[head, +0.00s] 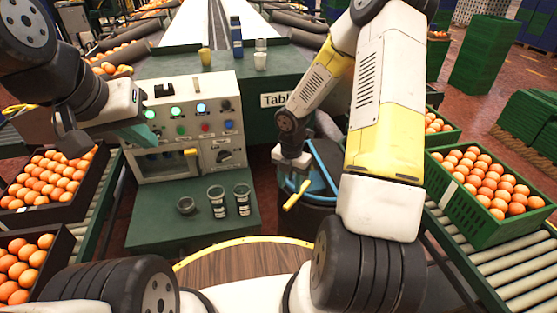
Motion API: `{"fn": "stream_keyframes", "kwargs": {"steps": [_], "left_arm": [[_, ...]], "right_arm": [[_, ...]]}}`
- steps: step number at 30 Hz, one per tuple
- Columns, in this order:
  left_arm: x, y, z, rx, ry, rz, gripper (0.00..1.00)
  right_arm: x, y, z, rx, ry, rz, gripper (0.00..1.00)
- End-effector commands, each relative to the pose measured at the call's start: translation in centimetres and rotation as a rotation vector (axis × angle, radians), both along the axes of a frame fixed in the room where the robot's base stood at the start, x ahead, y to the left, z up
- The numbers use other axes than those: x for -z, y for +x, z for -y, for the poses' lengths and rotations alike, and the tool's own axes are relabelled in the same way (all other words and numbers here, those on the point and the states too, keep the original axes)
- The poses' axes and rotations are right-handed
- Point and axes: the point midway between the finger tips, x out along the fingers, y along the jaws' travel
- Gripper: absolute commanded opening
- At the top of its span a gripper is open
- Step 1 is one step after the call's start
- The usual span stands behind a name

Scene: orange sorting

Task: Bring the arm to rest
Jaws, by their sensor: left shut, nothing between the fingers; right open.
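My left arm comes in from the upper left. Its gripper (135,132) is in front of the left side of the control panel (190,125), shut and empty, with greenish fingers close to the panel face. My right arm is bent, with its elbow at the top and its forearm hanging down. Its gripper (294,163) is above and in front of a dark bin with a blue rim (325,165). It is open and seems to hold nothing. Its fingertips are small and hard to make out against a yellow bar (297,195) there.
Dark crates of oranges (52,178) stand at the left, and a green crate of oranges (482,185) sits on the right roller conveyor (520,275). Several small cups (217,197) stand on the green shelf (150,220) below the panel. A table with bottles (236,40) is behind.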

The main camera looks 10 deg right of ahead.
Motion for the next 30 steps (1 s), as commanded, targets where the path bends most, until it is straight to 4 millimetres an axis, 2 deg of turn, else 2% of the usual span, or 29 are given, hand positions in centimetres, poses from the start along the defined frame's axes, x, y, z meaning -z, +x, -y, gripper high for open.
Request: {"fn": "stream_keyframes", "kwargs": {"steps": [5,8,11,15,17,21,24,30], "left_arm": [[0.0,0.0,0.0,0.0,0.0,0.0,0.0],[0.0,0.0,0.0,0.0,0.0,0.0,0.0],[0.0,0.0,0.0,0.0,0.0,0.0,0.0],[0.0,0.0,0.0,0.0,0.0,0.0,0.0],[0.0,0.0,0.0,0.0,0.0,0.0,0.0],[0.0,0.0,0.0,0.0,0.0,0.0,0.0],[0.0,0.0,0.0,0.0,0.0,0.0,0.0],[0.0,0.0,0.0,0.0,0.0,0.0,0.0]], "right_arm": [[-0.3,0.0,0.1,0.012,-0.003,0.004,0.41],[-2.1,0.1,0.6,0.088,-0.02,0.023,0.41],[-5.7,0.0,1.3,0.252,-0.046,0.063,0.41],[-12.2,-1.1,2.2,0.582,-0.055,0.142,0.41],[-14.8,-1.9,2.3,0.729,-0.042,0.177,0.41],[-20.4,-4.3,2.2,1.07,0.027,0.248,0.41],[-23.9,-6.4,1.9,1.312,0.112,0.282,0.41],[-29.6,-11.3,0.4,1.767,0.355,0.271,0.41]]}}
